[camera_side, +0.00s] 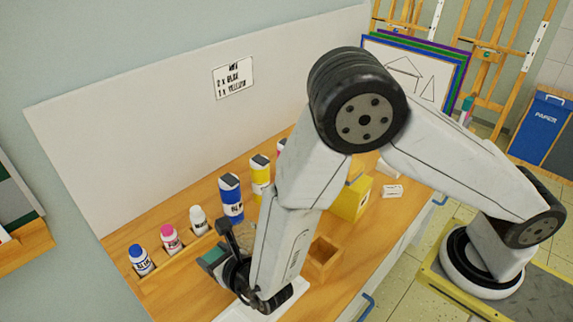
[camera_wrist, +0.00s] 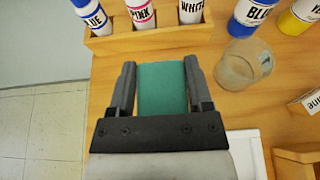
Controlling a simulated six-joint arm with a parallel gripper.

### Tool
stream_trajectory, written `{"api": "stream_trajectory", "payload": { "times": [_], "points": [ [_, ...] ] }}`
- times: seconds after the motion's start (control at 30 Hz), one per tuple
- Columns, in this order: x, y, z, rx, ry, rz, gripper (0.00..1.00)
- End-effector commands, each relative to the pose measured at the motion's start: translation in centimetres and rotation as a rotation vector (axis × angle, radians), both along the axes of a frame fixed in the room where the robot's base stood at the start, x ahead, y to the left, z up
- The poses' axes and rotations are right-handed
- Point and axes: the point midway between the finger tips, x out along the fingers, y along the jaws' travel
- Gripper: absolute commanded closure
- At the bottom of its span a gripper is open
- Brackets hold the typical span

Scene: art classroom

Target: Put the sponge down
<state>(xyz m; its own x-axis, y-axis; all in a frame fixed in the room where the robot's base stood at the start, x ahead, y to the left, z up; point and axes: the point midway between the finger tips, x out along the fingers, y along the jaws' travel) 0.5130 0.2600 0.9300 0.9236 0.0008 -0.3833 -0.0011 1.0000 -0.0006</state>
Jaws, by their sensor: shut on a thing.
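The teal-green sponge (camera_wrist: 162,92) is between the two dark fingers of my gripper (camera_wrist: 160,66) in the wrist view. My gripper is shut on it, with one finger against each side. In the side view the sponge (camera_side: 211,257) shows as a small green block at my gripper (camera_side: 228,252), low over the wooden table (camera_side: 168,292). My arm hides part of it there. I cannot tell whether the sponge touches the table.
A wooden rack (camera_wrist: 150,40) with blue, pink and white paint bottles stands just beyond the sponge. A clear glass (camera_wrist: 243,66) stands to its right. Larger blue (camera_side: 231,198) and yellow (camera_side: 260,175) bottles stand farther back. A white tray (camera_wrist: 246,150) lies near my gripper.

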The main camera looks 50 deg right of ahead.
Motion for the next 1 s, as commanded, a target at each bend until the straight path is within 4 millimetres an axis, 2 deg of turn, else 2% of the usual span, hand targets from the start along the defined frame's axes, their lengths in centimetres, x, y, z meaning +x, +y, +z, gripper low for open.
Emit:
{"api": "stream_trajectory", "payload": {
  "times": [0.1,0.5,1.0],
  "points": [
    [1.3,0.6,-1.2,-0.001,0.001,-0.002,0.9],
    [4.2,2.1,-5.2,0.001,0.001,-0.001,0.9],
    [5.1,2.5,-6.3,0.0,0.0,-0.001,0.9]
  ]
}}
